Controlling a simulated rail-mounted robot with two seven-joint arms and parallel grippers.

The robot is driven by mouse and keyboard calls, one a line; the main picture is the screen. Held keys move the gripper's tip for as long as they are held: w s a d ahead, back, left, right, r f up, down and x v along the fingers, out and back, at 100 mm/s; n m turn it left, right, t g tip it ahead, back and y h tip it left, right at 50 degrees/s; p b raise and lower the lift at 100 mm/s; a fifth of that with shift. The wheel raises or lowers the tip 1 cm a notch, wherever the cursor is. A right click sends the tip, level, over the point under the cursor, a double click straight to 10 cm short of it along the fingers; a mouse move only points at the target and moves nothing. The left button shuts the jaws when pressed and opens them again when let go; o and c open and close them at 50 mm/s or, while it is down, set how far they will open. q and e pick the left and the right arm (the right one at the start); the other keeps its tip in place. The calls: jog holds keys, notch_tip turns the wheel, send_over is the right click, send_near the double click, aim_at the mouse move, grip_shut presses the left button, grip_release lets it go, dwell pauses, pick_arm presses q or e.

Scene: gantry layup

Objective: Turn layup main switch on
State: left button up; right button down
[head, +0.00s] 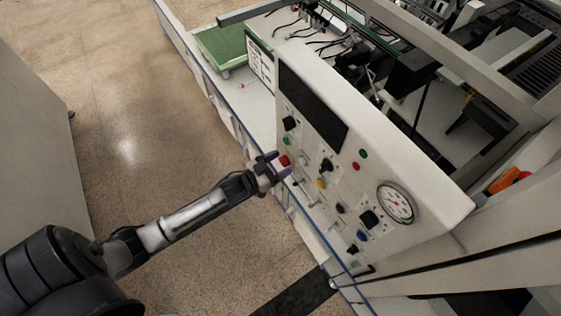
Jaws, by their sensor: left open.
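The layup machine's control panel (318,215) is a white slanted face with knobs, buttons and small toggles. Black switches sit at its upper left (289,124), its middle (326,165) and its lower right (370,218). I cannot tell from labels which one is the main switch. My left gripper (274,168) is open at the panel's left edge, close to a red button (285,160) and below a green button (287,141). I cannot tell whether it touches the panel. My right gripper is not in view.
A dark screen (312,108) and a round gauge (397,203) are on the panel. A yellow button (321,184) sits near the middle. A green tray (222,48) stands at the back left. Machine frame beams rise behind the panel. The floor (130,110) left of the machine is clear.

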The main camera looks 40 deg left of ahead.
pick_arm(q)
jog(key=shift+w+d, duration=0.1)
jog(key=shift+w, duration=0.2)
jog(key=c, duration=0.9)
